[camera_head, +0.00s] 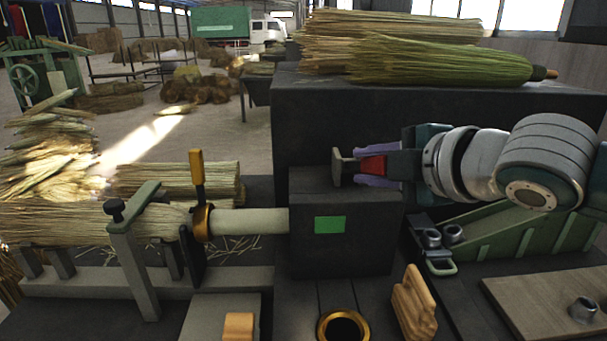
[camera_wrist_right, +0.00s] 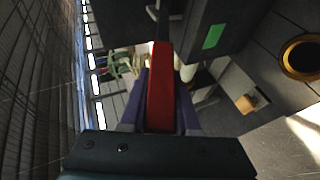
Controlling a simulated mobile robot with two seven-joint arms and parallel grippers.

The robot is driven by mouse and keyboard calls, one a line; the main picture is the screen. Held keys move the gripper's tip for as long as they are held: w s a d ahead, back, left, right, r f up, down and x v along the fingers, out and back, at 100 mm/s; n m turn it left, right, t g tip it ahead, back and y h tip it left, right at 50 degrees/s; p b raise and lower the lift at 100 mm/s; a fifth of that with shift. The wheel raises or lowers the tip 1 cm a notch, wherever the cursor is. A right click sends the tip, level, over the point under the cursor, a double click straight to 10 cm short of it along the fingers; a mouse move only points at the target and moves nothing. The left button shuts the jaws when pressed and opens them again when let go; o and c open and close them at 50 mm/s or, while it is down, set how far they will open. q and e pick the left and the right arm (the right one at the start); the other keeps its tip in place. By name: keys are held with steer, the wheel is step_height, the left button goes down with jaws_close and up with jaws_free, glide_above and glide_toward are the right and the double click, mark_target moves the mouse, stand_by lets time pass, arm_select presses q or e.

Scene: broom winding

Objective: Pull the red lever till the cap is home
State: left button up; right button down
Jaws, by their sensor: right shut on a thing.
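In the right wrist view the red lever (camera_wrist_right: 160,90) runs lengthwise between the purple fingers. A brass collar (camera_head: 203,222) with an upright orange-yellow handle (camera_head: 197,168) sits around the pale rod (camera_head: 250,222) left of the box. I cannot tell which part is the cap. My left gripper is not in view.
A green clamp post (camera_head: 135,250) stands across the straw bundle (camera_head: 75,222) at the left. A brass ring (camera_head: 343,327) and a wooden block (camera_head: 414,303) are at the front. Brooms (camera_head: 440,62) lie on the dark ledge behind. A green ribbed part (camera_head: 520,232) lies below my right arm.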

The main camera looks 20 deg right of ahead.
steer(key=shift+s+a+f+t+b, duration=0.15)
steer(key=shift+f+t+b, duration=0.15)
steer(key=shift+f+b, duration=0.1)
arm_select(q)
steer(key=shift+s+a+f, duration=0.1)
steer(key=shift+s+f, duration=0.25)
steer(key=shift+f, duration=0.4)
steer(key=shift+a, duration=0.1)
arm_select(e)
steer(key=c, duration=0.6)
jaws_free()
steer(key=shift+c, duration=0.2)
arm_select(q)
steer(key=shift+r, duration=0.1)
arm_select(e)
steer(key=v, duration=1)
